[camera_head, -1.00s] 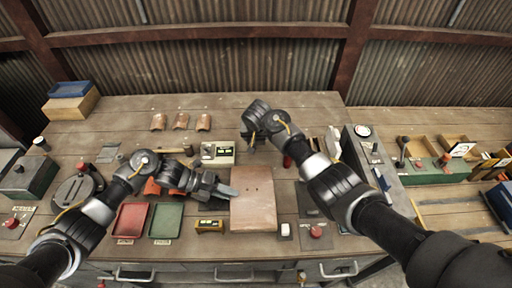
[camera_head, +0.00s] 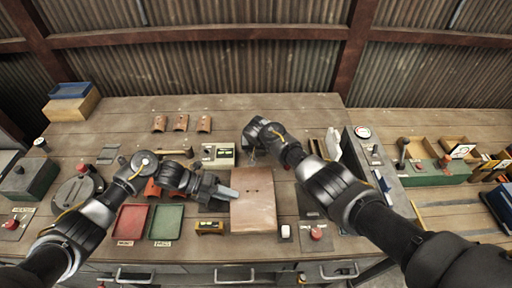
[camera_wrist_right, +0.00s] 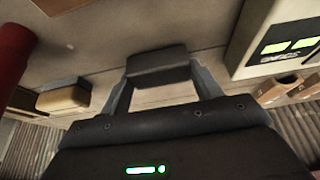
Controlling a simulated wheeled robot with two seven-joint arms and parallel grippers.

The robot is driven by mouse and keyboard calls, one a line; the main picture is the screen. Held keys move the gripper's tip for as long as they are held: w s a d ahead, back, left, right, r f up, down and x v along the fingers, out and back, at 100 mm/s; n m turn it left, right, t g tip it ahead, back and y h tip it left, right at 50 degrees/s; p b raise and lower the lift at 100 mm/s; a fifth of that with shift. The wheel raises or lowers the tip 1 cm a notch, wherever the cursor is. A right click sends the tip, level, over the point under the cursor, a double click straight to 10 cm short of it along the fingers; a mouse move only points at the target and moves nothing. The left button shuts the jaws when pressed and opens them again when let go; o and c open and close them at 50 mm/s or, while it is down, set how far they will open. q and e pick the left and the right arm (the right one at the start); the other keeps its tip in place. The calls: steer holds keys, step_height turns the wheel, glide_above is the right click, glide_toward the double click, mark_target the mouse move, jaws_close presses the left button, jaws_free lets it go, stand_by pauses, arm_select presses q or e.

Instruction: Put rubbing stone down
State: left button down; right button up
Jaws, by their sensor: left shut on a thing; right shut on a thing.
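A dark grey block (camera_wrist_right: 158,65), which looks like the rubbing stone, sits between the two fingers of my right gripper (camera_wrist_right: 160,82) in the right wrist view. The gripper is shut on it, above the wooden bench; I cannot tell whether the block touches the bench. In the head view, the right gripper (camera_head: 252,152) is behind the leather sheet, beside the box with green displays. My left gripper (camera_head: 216,189) is shut on a flat light-grey bar (camera_head: 228,192), whose tip reaches the sheet's left edge.
The brown leather sheet (camera_head: 254,212) lies mid-bench. A red tray (camera_head: 131,221) and a green tray (camera_head: 167,221) stand front left. The box with green displays (camera_wrist_right: 285,45) and a red cylinder (camera_wrist_right: 12,60) flank the right gripper. Bare bench lies at the back.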

steer(key=o, duration=1.2)
steer(key=shift+s+a+r, duration=0.1)
steer(key=shift+s+r, duration=0.05)
steer(key=shift+r, duration=0.35)
steer(key=v, duration=1.1)
steer(key=shift+s+r, duration=0.1)
steer(key=shift+o, duration=0.5)
